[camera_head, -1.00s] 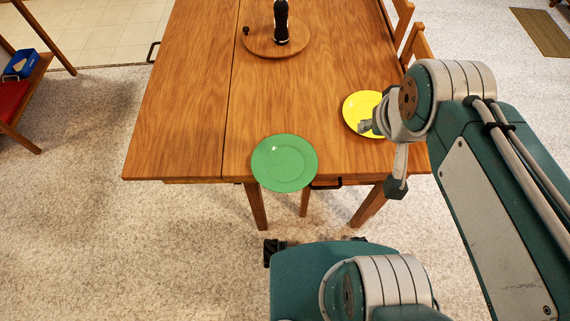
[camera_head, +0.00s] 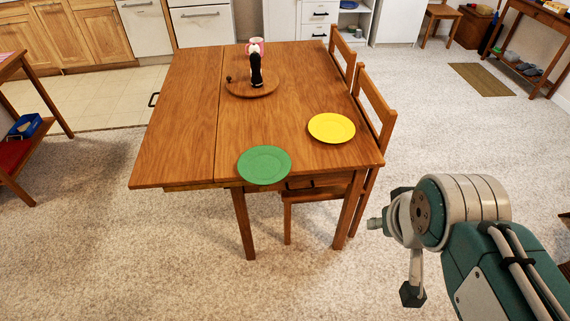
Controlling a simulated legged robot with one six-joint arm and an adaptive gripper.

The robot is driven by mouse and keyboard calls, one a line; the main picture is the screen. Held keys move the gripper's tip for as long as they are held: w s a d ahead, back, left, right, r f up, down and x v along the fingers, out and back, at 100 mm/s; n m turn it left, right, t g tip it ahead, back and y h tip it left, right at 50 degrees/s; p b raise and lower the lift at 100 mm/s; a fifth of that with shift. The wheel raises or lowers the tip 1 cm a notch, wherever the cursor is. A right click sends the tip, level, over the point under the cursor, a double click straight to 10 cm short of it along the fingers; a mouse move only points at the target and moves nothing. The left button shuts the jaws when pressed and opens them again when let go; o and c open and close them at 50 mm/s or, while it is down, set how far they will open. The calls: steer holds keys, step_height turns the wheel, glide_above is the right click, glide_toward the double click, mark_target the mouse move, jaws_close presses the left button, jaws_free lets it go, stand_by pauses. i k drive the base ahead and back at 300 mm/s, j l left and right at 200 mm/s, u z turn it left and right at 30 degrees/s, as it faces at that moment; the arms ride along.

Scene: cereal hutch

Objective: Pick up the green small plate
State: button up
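The green small plate (camera_head: 264,165) lies flat at the near edge of the wooden table (camera_head: 185,150), its front rim slightly past the edge. Nothing touches it. A yellow plate (camera_head: 332,128) lies to its right and farther back, apart from it. The end of my arm with my gripper (camera_head: 393,228) is at the right, in front of the table's right corner in the picture. It is clear of both plates and appears to hold nothing. Its fingers are not clear enough to tell open from shut.
A round wooden board (camera_head: 240,91) with a dark upright object (camera_head: 256,70) stands at the table's back. Wooden chairs (camera_head: 377,105) line the right side. Pale carpet is open in front of the table. A side shelf (camera_head: 20,150) stands at far left.

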mark_target(262, 165)
steer(key=j+z, duration=0.15)
steer(key=z, duration=0.3)
steer(key=j+z, duration=0.15)
steer(key=z, duration=0.35)
steer(key=j+z, duration=0.15)
steer(key=z, duration=0.3)
steer(key=k+j, duration=0.1)
steer(key=j, duration=0.9)
steer(key=k+j, duration=0.15)
steer(key=j, duration=0.35)
steer(key=k+j, duration=0.1)
steer(key=j, duration=0.4)
steer(key=k+j, duration=0.1)
steer(key=j, duration=0.9)
steer(key=k+j+z, duration=0.1)
steer(key=j, duration=0.4)
steer(key=k+j, duration=0.15)
steer(key=j, duration=0.35)
